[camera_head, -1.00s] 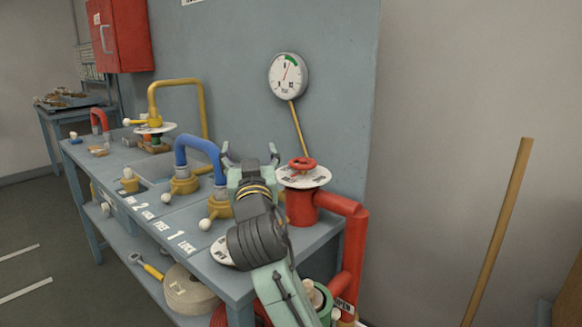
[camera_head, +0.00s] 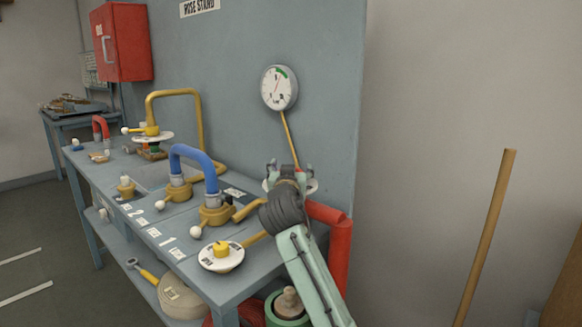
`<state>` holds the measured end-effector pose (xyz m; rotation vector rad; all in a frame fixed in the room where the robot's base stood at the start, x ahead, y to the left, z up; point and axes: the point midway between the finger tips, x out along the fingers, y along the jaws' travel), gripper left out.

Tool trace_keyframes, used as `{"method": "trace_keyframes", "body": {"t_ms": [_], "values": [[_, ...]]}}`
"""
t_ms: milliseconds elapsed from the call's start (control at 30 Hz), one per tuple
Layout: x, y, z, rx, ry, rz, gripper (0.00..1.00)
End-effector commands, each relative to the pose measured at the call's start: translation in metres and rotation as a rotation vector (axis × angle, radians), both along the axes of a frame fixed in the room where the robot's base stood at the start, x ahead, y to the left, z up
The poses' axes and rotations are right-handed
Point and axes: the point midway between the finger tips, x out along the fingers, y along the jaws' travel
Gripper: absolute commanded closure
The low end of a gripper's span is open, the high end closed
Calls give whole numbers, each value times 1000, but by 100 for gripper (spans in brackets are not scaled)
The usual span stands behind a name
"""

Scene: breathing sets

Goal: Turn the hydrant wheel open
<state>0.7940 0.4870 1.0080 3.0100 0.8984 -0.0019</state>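The hydrant is a thick red pipe (camera_head: 328,212) at the right end of the bench. Its white dial plate (camera_head: 313,187) shows only at the edges, around my gripper. The red wheel on top is hidden behind my gripper. My gripper (camera_head: 289,168) is at the hydrant top, with its finger parts apart on the left and right. Whether they touch or clasp the wheel is hidden. A round pressure gauge (camera_head: 279,88) hangs on the panel above.
A blue bent pipe (camera_head: 192,153) with yellow valves stands left of my gripper. A yellow-capped white dial (camera_head: 221,257) sits at the bench's front edge. A wooden pole (camera_head: 487,235) leans at the right. Open floor lies at left.

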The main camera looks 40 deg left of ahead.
Motion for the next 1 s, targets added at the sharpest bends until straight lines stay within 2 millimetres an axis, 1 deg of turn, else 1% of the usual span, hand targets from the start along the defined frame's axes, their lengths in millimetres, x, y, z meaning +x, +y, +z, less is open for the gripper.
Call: {"method": "trace_keyframes", "body": {"t_ms": [267,367,867,1000], "values": [[1,1,0,1,-1,1,33],[1,1,0,1,-1,1,38],[1,1,0,0,0,1,72],[1,1,0,0,0,1,73]]}}
